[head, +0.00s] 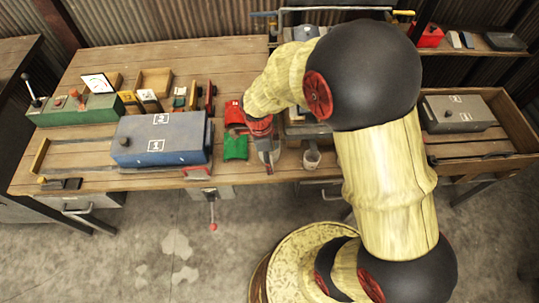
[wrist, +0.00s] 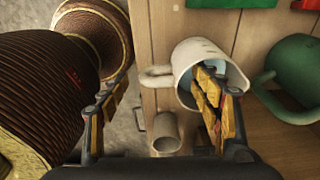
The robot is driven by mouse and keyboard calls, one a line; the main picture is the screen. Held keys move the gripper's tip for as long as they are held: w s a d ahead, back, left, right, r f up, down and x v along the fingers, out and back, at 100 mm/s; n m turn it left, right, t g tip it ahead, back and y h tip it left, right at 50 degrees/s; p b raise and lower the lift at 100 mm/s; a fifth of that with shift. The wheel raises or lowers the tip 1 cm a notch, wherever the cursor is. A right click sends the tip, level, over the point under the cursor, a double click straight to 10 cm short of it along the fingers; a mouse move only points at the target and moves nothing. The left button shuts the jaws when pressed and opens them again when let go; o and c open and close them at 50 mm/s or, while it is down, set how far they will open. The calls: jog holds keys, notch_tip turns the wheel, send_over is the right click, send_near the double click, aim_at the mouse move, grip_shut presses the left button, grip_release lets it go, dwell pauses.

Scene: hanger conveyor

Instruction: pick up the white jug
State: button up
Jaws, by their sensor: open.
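The white jug (wrist: 192,58) stands in the upper middle of the wrist view, seen from above, with its handle (wrist: 156,77) pointing left. My gripper (wrist: 163,82) is open, and it also shows in the head view (head: 268,156), pointing down at the bench's front. One finger is left of the handle. The other overlaps the jug's open mouth, so the handle lies between the fingers in the picture. I cannot tell whether either finger touches the jug or how deep it reaches. In the head view I cannot make out the jug clearly around my arm.
A small pale cup (wrist: 167,132) stands close below the jug in the wrist view. A green jug (wrist: 292,78) is close on the right.

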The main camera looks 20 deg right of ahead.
jog(key=f, duration=0.1)
jog(key=f+b, duration=0.1)
jog(key=f, duration=0.1)
jog(key=shift+s+d+f, duration=0.1)
jog(key=shift+d+f, duration=0.1)
jog(key=shift+f, duration=0.05)
jog(key=c, duration=0.3)
jog(key=c, duration=1.3)
